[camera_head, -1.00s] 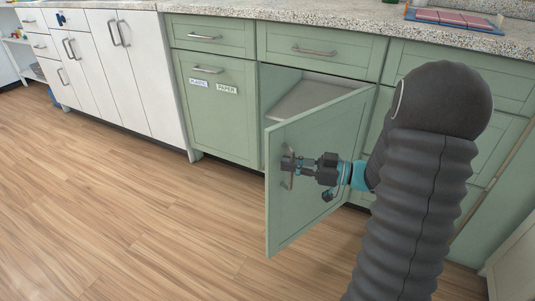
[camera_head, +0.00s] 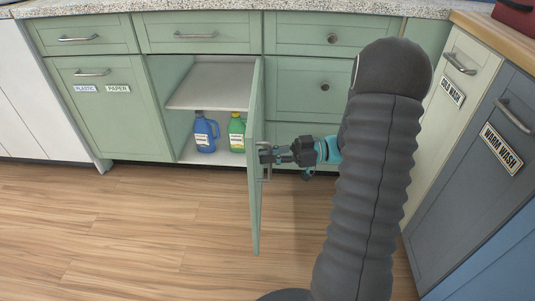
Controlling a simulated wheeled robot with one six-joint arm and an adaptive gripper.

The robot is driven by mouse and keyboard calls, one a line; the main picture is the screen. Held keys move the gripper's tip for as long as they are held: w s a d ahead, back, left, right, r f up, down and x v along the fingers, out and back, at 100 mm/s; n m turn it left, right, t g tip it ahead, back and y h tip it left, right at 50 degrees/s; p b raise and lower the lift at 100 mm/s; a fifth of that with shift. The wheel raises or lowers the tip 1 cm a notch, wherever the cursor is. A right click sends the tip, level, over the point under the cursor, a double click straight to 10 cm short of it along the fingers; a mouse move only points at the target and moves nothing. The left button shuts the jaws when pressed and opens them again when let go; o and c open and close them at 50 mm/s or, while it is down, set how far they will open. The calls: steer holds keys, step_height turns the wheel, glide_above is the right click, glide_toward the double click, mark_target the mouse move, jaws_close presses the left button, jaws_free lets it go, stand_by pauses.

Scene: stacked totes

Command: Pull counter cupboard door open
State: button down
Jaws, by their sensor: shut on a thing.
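The green counter cupboard door (camera_head: 256,205) stands wide open, seen nearly edge-on and swung out toward me from the right side of its opening. My gripper (camera_head: 268,154) is shut on the door's metal handle (camera_head: 265,172), at the right of the door panel in the picture. The open cupboard (camera_head: 215,90) shows a pale shelf, with a blue jug (camera_head: 206,134) and a green bottle with a yellow label (camera_head: 237,133) on its floor. The door's edge covers the cupboard's right side.
Green drawers (camera_head: 308,88) lie behind my arm. A cupboard labelled plastic and paper (camera_head: 110,120) is at left. Cold wash (camera_head: 452,95) and warm wash (camera_head: 490,150) fronts stand close at right. The wooden floor (camera_head: 150,235) is clear at front left.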

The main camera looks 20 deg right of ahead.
steer(key=shift+w+r, duration=0.1)
steer(key=shift+w, duration=0.1)
steer(key=c, duration=1.5)
jaws_free()
steer(key=v, duration=1.2)
steer(key=shift+d, duration=0.1)
